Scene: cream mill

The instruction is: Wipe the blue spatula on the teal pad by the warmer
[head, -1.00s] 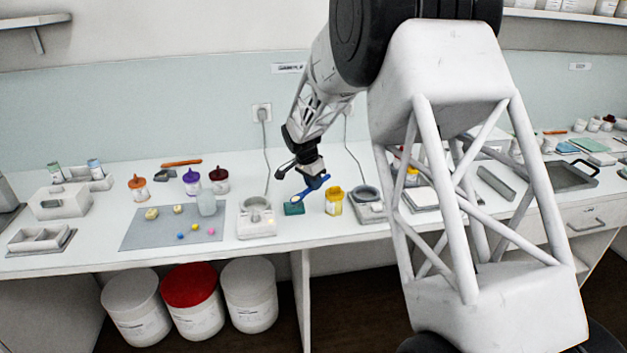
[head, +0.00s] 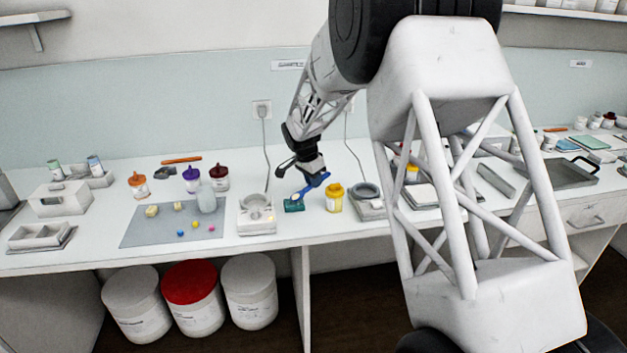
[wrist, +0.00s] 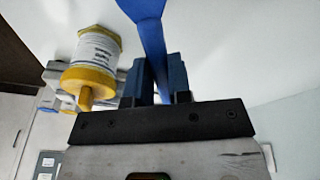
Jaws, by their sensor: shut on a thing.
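My gripper (head: 309,178) is shut on the blue spatula (head: 316,184). The spatula also shows between the fingers in the wrist view (wrist: 148,35), running out of the top of the picture. In the head view it slants down to the left, and its low end is over the teal pad (head: 293,207) or touching it; I cannot tell which. The pad lies on the bench just right of a grey-white device (head: 257,226), likely the warmer. The pad is not visible in the wrist view.
A yellow jar (head: 334,204) stands close right of the pad, and also shows in the wrist view (wrist: 92,60). A second grey device (head: 367,209) is further right. Left are a grey mat (head: 150,235) with small coloured pieces, a pale bottle (head: 207,199) and several lidded jars.

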